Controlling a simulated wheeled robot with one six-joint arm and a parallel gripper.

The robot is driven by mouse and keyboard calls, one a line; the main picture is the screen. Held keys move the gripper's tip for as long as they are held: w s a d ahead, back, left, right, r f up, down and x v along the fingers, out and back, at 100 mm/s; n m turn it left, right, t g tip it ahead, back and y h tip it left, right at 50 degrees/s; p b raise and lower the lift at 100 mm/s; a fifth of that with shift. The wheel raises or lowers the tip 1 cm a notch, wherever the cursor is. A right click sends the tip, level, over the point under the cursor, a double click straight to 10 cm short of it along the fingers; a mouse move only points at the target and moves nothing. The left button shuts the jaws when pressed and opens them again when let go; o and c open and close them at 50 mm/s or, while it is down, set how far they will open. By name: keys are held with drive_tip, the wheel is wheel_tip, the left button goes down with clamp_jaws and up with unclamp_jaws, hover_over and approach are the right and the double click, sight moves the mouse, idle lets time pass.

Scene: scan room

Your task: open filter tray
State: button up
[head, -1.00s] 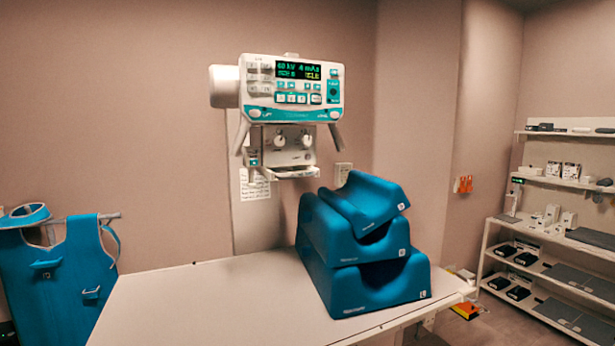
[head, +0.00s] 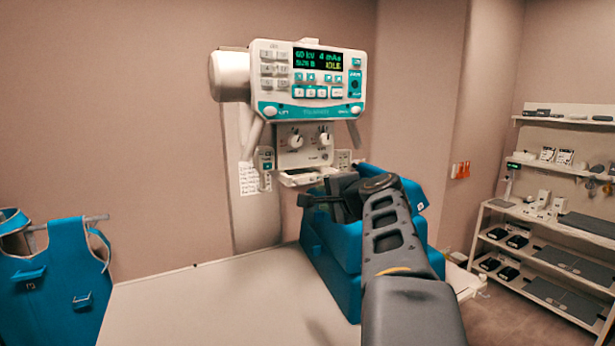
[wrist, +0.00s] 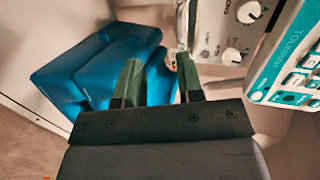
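The X-ray unit (head: 308,85) has a lit green display and a white collimator box (head: 305,145) with knobs under it. The filter tray (head: 297,179) is the pale slab at the collimator's underside; my gripper hides part of its right side. My gripper (head: 318,196) is just below and to the right of the tray in the head view. In the wrist view its two green fingers (wrist: 158,66) are spread with nothing between them. A pale edge of the unit (wrist: 182,28) shows near the right fingertip; I cannot tell whether they touch.
Blue positioning cushions (head: 333,262) are stacked on the white table (head: 215,300), behind and below my arm; they also show in the wrist view (wrist: 100,70). A blue apron (head: 55,270) hangs at left. Shelves (head: 545,225) stand at right. The table's left part is clear.

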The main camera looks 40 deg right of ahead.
sight(309, 183)
drive_tip(key=shift+m+h, duration=0.3)
drive_tip(key=shift+m, duration=0.2)
drive_tip(key=p+x, duration=0.1)
drive_tip(key=x, duration=0.3)
drive_tip(key=d+r+p+x, duration=0.1)
drive_tip(key=x, duration=0.3)
drive_tip(key=d+r+p+x, duration=0.1)
drive_tip(key=p+x, duration=0.1)
drive_tip(key=x, duration=0.3)
drive_tip(key=shift+w+r, duration=0.2)
drive_tip(key=shift+r, duration=0.05)
drive_tip(key=shift+c, duration=0.3)
clamp_jaws()
